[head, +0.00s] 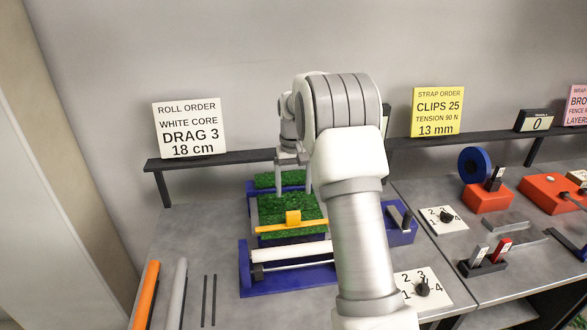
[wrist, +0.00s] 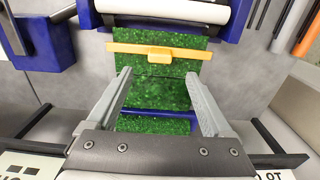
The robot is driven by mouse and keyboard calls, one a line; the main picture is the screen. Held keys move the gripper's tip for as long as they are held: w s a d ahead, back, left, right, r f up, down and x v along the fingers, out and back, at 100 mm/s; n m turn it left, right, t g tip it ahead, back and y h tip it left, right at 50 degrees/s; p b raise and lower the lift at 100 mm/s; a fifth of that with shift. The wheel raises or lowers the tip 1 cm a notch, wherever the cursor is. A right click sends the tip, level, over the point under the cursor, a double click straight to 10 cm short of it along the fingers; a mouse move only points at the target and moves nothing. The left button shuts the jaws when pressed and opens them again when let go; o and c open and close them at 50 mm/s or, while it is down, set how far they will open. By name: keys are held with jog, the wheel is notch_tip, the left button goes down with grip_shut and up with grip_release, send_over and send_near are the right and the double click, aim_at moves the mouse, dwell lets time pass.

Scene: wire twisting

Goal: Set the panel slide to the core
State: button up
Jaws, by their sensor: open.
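A yellow bar with a raised tab (head: 293,218) lies across a green turf panel (head: 285,235) on a blue frame (head: 290,285); the bar also shows in the wrist view (wrist: 158,54). A white roll, likely the core (head: 300,254), lies across the frame in front of the bar; part of it shows in the wrist view (wrist: 185,8). Which part is the panel slide I cannot tell for sure. My gripper (wrist: 159,74) is open and empty, its fingers spread over the turf on the far side of the bar. In the head view my arm hides the frame's right side.
A blue block with a dark lever (head: 398,222) stands right of the frame. Dial cards (head: 412,298) and orange units (head: 488,198) are farther right. Orange (head: 147,290) and grey (head: 174,290) rods lie left. A dark shelf (head: 215,159) with a roll order sign (head: 188,127) runs behind.

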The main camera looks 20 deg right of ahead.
notch_tip(320, 180, up, 6)
jog(key=shift+r, duration=0.2)
dwell(0.3)
